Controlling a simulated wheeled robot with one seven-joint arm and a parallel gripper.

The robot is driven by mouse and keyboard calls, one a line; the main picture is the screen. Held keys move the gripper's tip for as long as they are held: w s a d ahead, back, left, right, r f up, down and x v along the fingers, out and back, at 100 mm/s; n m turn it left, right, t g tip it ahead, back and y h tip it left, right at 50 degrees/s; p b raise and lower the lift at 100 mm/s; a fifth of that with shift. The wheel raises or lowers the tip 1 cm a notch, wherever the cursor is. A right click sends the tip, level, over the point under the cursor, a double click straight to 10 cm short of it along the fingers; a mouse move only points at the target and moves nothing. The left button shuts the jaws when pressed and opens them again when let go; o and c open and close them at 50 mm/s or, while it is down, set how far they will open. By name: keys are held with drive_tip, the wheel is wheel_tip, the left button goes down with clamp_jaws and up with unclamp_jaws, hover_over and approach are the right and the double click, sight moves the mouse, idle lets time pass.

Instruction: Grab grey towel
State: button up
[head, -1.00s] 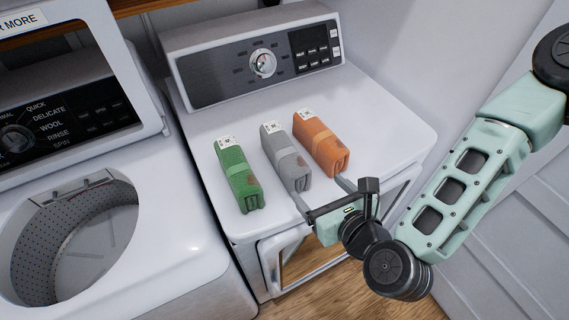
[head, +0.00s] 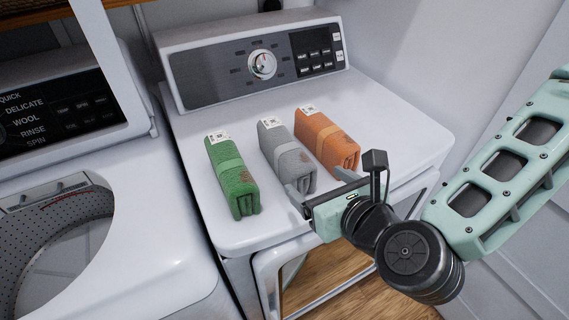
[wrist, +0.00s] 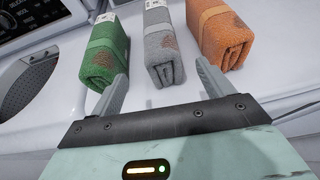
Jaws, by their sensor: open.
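The grey towel (head: 286,152) is a folded bundle with a band and a white tag. It lies on the dryer top between a green towel (head: 232,175) on the left and an orange towel (head: 327,140) on the right. My gripper (head: 320,192) is at the near end of the grey towel, open and empty. In the wrist view, my two fingers (wrist: 162,85) are spread, and the grey towel (wrist: 164,50) lies ahead between their lines. The left finger points at the gap beside the green towel (wrist: 105,48); the right finger points near the orange towel (wrist: 222,32).
The dryer (head: 225,240) has a raised control panel (head: 262,62) at its back and a front door below its edge. An open top-loading washer (head: 140,235) stands to the left. A wall is close on the right. The dryer top behind the towels is clear.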

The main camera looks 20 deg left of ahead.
sight(306, 174)
drive_tip(key=x, duration=0.4)
drive_tip(key=shift+w+a+f+b, duration=0.1)
drive_tip(key=shift+w+a+b, duration=0.05)
drive_tip(key=shift+b, duration=0.2)
drive_tip(key=shift+r+x, duration=0.2)
drive_tip(key=shift+x, duration=1.25)
drive_tip(key=shift+r+x, duration=0.2)
drive_tip(key=shift+x, duration=1.25)
drive_tip(key=shift+w, duration=0.2)
drive_tip(key=shift+c, duration=0.3)
drive_tip(key=c, duration=1.2)
drive_tip(key=shift+r, duration=0.15)
